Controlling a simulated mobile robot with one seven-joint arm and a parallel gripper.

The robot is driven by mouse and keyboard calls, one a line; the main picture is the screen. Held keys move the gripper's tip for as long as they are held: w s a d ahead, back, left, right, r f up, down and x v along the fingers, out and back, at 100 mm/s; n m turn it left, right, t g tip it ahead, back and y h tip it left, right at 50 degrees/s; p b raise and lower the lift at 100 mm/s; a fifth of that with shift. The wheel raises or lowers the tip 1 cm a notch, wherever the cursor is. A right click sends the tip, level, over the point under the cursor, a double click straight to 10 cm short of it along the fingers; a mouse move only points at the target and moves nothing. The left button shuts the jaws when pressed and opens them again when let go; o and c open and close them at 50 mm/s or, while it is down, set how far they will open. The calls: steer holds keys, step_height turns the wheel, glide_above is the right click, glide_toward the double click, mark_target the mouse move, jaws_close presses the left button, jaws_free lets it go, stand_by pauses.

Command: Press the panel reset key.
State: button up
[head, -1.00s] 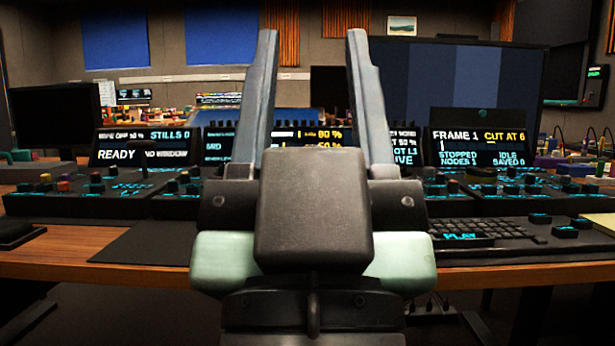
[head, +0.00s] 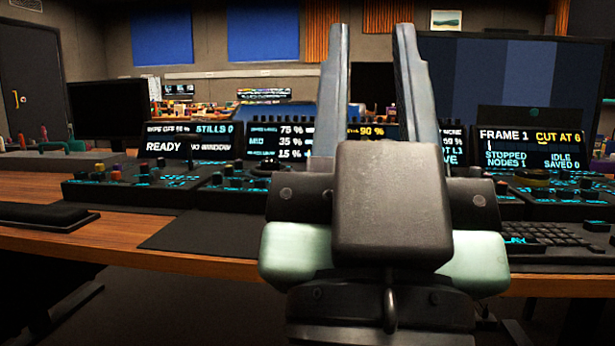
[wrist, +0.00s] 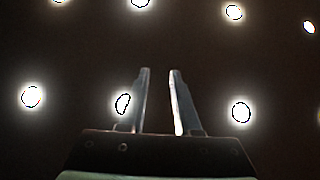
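A long black control desk (head: 120,192) with small knobs and cyan-lettered keys runs across the head view, under a row of small lit screens. I cannot pick out the reset key; the lettering is too small, and my arm hides the middle of the desk. My gripper (head: 371,40) points upward in front of the desk, its two grey fingers apart with nothing between them. The wrist view also shows my gripper (wrist: 160,74) open and empty, against a dark ceiling with round lights; no panel shows there.
A black keyboard (head: 545,234) lies at the right. A dark mat (head: 205,231) and a black pad (head: 42,217) lie on the wooden desk front (head: 125,236). A large monitor (head: 520,75) stands behind at the right. The floor at lower left looks partly clear.

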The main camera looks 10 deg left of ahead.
jaws_close()
stand_by(1.4)
